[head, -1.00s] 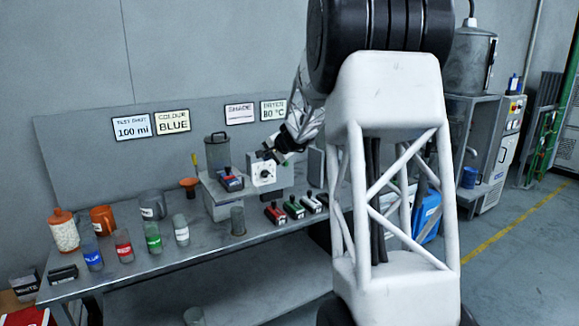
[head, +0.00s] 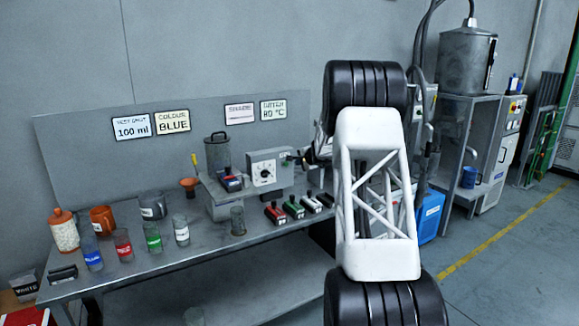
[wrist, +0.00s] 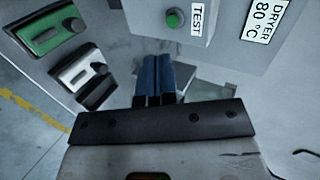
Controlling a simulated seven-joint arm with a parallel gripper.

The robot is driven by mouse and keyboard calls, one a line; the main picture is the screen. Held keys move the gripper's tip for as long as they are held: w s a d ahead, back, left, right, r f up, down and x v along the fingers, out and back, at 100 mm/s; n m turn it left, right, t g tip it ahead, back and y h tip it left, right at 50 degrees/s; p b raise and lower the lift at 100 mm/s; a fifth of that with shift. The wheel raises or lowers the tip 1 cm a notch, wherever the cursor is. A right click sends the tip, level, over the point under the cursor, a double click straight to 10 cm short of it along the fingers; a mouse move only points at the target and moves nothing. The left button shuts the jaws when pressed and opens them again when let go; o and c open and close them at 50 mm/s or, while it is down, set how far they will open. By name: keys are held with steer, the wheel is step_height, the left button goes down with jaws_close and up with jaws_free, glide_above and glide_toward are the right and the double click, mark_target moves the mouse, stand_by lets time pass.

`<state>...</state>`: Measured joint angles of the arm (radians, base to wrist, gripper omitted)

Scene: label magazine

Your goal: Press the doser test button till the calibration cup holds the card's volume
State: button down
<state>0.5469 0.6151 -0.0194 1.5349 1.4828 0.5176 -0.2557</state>
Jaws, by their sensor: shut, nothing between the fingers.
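The test shot card (head: 131,127) on the back panel reads 100 ml. The grey doser control box (head: 268,172) has a dial on its front. The green test button (wrist: 173,18), beside a TEST label (wrist: 197,18), shows at the top of the wrist view on a grey box face. My gripper (wrist: 156,60) is shut and empty, its blue fingertips together below the button in the picture and apart from it. In the head view my gripper (head: 300,160) is at the box's right side. The calibration cup (head: 238,221) appears to be the clear one before the doser; its level is unreadable.
Red, green, white and black slide units (head: 293,207) lie right of the cup. Colour-labelled cups (head: 152,237) and mugs stand on the left of the bench (head: 190,252). A dark canister (head: 217,152) stands behind the doser. A blue-fronted unit (head: 430,217) is right of my arm.

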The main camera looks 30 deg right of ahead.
steer(key=d+f, duration=0.1)
steer(key=d, duration=0.2)
steer(key=shift+w+f+m, duration=0.35)
steer(key=shift+w+m, duration=0.05)
steer(key=shift+w+a+f, duration=0.1)
steer(key=shift+w, duration=0.1)
glide_toward(287, 165)
steer(key=shift+w+f, duration=0.9)
steer(key=shift+f, duration=0.9)
steer(key=shift+w+a, duration=0.15)
steer(key=shift+w, duration=0.9)
steer(key=shift+w+a, duration=0.1)
steer(key=shift+w, duration=0.95)
steer(key=shift+w, duration=0.1)
